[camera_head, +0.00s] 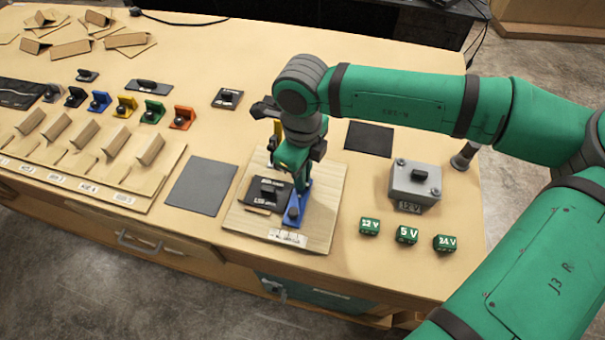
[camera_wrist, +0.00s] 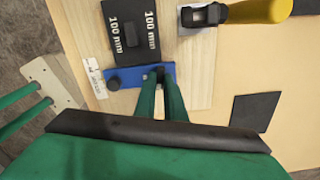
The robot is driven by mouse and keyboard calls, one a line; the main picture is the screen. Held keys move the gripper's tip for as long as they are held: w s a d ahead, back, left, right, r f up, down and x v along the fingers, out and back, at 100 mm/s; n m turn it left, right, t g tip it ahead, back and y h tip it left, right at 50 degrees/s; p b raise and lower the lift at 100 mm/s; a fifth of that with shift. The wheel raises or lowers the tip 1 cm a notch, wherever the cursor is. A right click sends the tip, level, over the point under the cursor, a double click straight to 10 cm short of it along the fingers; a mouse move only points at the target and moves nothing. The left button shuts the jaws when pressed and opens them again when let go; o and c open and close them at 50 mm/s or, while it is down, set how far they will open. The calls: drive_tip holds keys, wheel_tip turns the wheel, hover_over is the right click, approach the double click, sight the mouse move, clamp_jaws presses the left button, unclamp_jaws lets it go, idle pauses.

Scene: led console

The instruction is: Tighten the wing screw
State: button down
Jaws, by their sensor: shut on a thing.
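My gripper (camera_head: 298,180) reaches down over a pale wooden board (camera_head: 236,216). In the wrist view its green fingers (camera_wrist: 160,76) close around a small dark part, which appears to be the wing screw (camera_wrist: 152,78), at the right end of a blue bracket (camera_wrist: 132,73). The fingers hide much of this screw. The blue bracket also shows in the head view (camera_head: 303,199), beside a black plate (camera_wrist: 122,20) with white "100 mm" lettering. A black knob (camera_wrist: 113,84) sits at the bracket's other end.
Right of the board are green voltage blocks (camera_head: 406,235) and a grey box (camera_head: 413,184). Coloured brackets (camera_head: 125,106) stand at left. A dark grey mat (camera_head: 200,186) is bare.

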drive_tip(key=shift+w+r+m, duration=0.1)
drive_tip(key=shift+m, duration=2.1)
drive_tip(key=c, duration=1.8)
unclamp_jaws()
wheel_tip(320, 180, up, 11)
drive_tip(key=shift+f, duration=0.1)
drive_tip(key=shift+f, duration=0.1)
